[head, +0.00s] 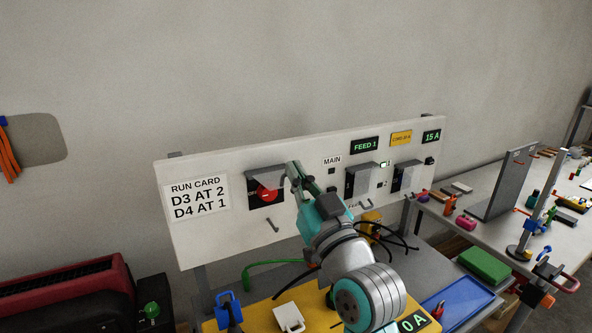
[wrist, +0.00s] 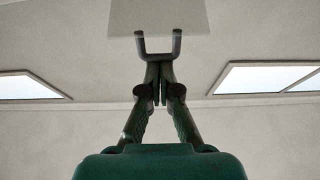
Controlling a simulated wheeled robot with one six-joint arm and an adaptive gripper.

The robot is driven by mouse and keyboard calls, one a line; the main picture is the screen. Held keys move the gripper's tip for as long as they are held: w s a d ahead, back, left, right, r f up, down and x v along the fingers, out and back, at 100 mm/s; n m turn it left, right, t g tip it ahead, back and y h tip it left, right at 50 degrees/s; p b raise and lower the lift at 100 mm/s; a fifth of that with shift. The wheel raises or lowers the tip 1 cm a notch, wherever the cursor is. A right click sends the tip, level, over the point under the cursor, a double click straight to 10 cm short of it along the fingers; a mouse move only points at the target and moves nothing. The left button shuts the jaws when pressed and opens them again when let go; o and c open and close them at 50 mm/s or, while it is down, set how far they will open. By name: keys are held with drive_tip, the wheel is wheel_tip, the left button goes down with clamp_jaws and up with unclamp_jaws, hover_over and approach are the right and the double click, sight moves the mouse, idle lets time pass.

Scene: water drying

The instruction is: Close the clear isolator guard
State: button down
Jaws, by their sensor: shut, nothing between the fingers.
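The isolator (head: 266,193) is a red rotary knob on a dark plate, on the white panel board left of my gripper. Its guard (head: 265,176) shows as a greyish flap standing out above the knob, raised off it. In the wrist view a pale flat plate (wrist: 158,14), apparently the guard, hangs at the top with a dark U-shaped handle (wrist: 158,56). My gripper (head: 292,170) is at the guard's right side. In the wrist view its fingers (wrist: 159,66) are together, empty, just at the handle; I cannot tell whether they touch it.
The MAIN label (head: 332,160) and two more hooded units (head: 362,180) lie to the right on the board. A green cable (head: 270,263) runs under the board.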

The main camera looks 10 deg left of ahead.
drive_tip(key=w+a+f, duration=0.1)
drive_tip(key=w+f, duration=0.1)
drive_tip(key=f, duration=0.6)
drive_tip(key=w+a+f+t+y, duration=0.1)
drive_tip(key=w+f, duration=0.1)
drive_tip(key=f, duration=0.6)
drive_tip(key=shift+a+f, duration=0.25)
drive_tip(key=shift+a, duration=0.1)
drive_tip(key=shift+f, duration=0.1)
idle(0.4)
